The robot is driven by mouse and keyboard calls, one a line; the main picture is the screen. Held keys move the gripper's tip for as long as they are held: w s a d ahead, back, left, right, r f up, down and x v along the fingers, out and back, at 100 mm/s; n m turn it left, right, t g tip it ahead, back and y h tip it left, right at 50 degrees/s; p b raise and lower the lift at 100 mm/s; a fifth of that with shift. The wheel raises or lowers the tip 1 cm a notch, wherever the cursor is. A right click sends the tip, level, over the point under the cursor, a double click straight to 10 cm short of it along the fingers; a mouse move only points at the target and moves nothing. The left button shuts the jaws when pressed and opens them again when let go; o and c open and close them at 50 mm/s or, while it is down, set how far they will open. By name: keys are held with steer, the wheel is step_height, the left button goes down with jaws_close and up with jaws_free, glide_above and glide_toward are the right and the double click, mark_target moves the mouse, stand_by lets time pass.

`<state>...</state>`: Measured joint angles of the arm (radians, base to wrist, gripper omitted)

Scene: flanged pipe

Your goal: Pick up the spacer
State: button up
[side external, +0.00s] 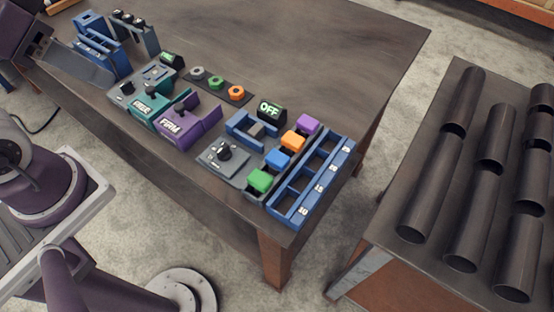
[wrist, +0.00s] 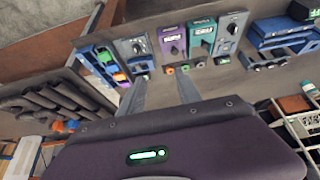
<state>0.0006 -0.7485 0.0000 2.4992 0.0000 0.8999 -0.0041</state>
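No part is marked by name as the spacer. A green block (side external: 261,181), a blue block (side external: 277,159), an orange block (side external: 293,140) and a purple block (side external: 307,124) stand in a row beside a blue slotted rack (side external: 318,184) with number labels. Grey, green and orange rings (side external: 236,92) sit on a dark plate. The rack (wrist: 92,66) and small coloured blocks (wrist: 119,77) also show in the wrist view. My gripper (wrist: 160,88) has its two fingers spread, with nothing between them. It is high at the table's left end, away from the blocks and rings.
Teal (side external: 157,107) and purple (side external: 188,124) fixtures, grey dial boxes (side external: 222,154) and a sign reading OFF (side external: 271,110) stand on the dark table (side external: 330,45). Blue holders (side external: 100,45) stand at the left end. Dark pipes (side external: 430,205) lie on a separate right-hand table. The table's back half is clear.

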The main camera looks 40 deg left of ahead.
steer(key=w+d+n+g, duration=0.2)
steer(key=w+d+n, duration=0.35)
steer(key=w, duration=0.25)
steer(key=n+g, duration=0.3)
steer(key=n, duration=0.9)
glide_toward(278, 157)
steer(key=shift+w+a+f, duration=0.25)
steer(key=shift+a+f, duration=0.1)
steer(key=shift+n+g, duration=0.25)
steer(key=shift+g, duration=0.05)
steer(key=f, duration=0.8)
steer(key=shift+d, duration=0.3)
steer(key=shift+r, duration=0.1)
jaws_close()
